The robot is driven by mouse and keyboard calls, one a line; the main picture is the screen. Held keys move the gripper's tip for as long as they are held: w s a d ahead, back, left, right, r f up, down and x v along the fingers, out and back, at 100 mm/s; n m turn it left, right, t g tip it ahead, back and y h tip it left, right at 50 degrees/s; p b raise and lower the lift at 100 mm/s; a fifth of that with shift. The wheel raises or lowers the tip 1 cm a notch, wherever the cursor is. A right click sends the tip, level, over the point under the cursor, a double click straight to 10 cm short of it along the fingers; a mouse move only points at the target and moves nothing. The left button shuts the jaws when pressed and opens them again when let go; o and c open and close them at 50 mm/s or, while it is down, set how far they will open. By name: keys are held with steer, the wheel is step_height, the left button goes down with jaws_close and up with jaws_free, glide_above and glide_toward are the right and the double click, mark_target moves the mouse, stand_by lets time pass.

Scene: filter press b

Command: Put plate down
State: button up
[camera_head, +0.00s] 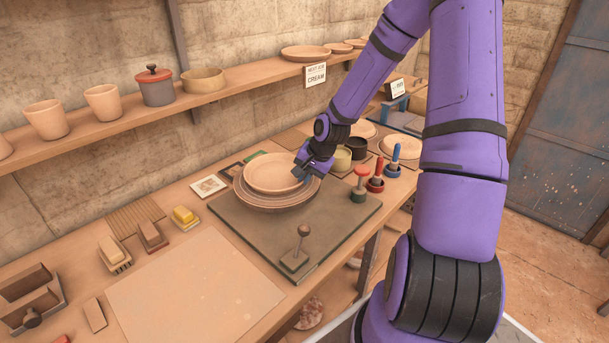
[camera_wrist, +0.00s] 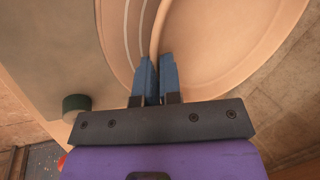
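A tan clay plate (camera_head: 273,172) lies over a stack of similar plates (camera_head: 262,202) on a dark grey board (camera_head: 335,222) on the bench. My gripper (camera_head: 308,170) is at the right rim of the top plate. In the wrist view its two blue fingers (camera_wrist: 157,80) are close together on either side of the plate's rim, and the gripper looks shut on it. The plate (camera_wrist: 225,45) fills the upper right of that view, with the ringed edge of a lower plate (camera_wrist: 122,35) beside it. Whether the top plate touches the stack cannot be told.
A knobbed stamp (camera_head: 299,252) stands at the board's front. Red and blue handled tools (camera_head: 376,175) and small pots (camera_head: 355,147) stand right of the stack. A shelf (camera_head: 230,92) with pots runs behind. A pale sheet (camera_head: 195,290) lies bare at front left.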

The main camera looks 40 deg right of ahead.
steer(key=o, duration=0.4)
steer(key=shift+r, duration=0.1)
steer(key=v, duration=1)
steer(key=s+a+r+n+h, duration=0.2)
steer(key=s+a+r+n, duration=0.3)
steer(key=r, duration=0.3)
steer(key=s+a+r+n+h, duration=0.2)
steer(key=s+a+r, duration=0.4)
steer(key=r, duration=0.2)
steer(key=s+a+r+n, duration=0.1)
steer(key=s+r, duration=0.1)
steer(key=s, duration=0.2)
steer(key=s+a+r+n+t+y, duration=0.1)
steer(key=s+r, duration=0.2)
steer(key=s, duration=0.1)
steer(key=s+a+r+n, duration=0.1)
steer(key=s+r+n, duration=0.1)
steer(key=s, duration=0.3)
steer(key=shift+a+r, duration=0.2)
steer(key=shift+a, duration=0.2)
